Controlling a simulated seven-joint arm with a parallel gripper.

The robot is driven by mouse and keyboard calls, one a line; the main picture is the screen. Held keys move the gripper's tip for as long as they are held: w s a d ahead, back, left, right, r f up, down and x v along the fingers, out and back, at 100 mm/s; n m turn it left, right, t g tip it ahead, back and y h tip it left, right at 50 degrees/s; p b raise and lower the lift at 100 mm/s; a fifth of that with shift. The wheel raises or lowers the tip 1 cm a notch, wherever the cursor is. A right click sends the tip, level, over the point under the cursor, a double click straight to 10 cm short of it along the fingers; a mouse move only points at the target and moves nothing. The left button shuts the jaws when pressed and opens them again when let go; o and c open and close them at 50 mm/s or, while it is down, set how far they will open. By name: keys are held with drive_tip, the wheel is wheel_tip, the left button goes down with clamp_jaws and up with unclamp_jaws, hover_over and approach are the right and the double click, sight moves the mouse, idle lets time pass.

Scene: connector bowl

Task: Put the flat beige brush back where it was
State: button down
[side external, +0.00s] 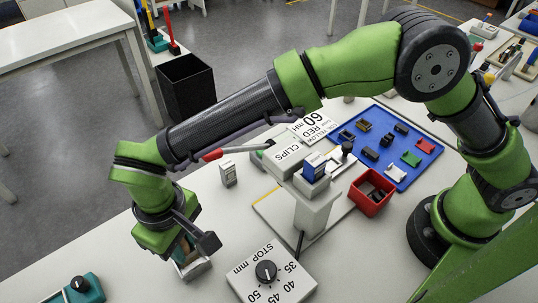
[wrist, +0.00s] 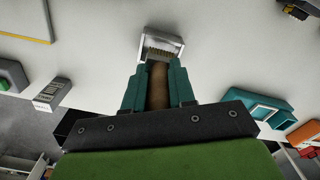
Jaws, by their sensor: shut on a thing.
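My gripper (side external: 184,252) is low over the white table at the front left. In the wrist view its teal fingers (wrist: 159,76) are shut on the brown-beige handle of the brush (wrist: 158,88). Just past the fingertips is a pale grey frame (wrist: 148,39) around a brown, bristly-looking strip. I cannot tell whether this frame is part of the brush or a separate holder. In the side view a pale grey piece (side external: 196,269) shows under the fingers, at or close to the table. The fingers hide most of the brush there.
A STOP mm dial box (side external: 283,284) stands right of my gripper. A teal device (side external: 85,289) is at the front left. Table around the gripper is clear.

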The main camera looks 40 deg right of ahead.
sight(186, 252)
drive_tip(key=shift+f, duration=1.5)
drive_tip(key=shift+f, duration=0.15)
drive_tip(key=c, duration=0.9)
unclamp_jaws()
drive_tip(key=shift+c, duration=0.2)
wheel_tip(186, 252, up, 12)
drive_tip(key=shift+r, duration=0.2)
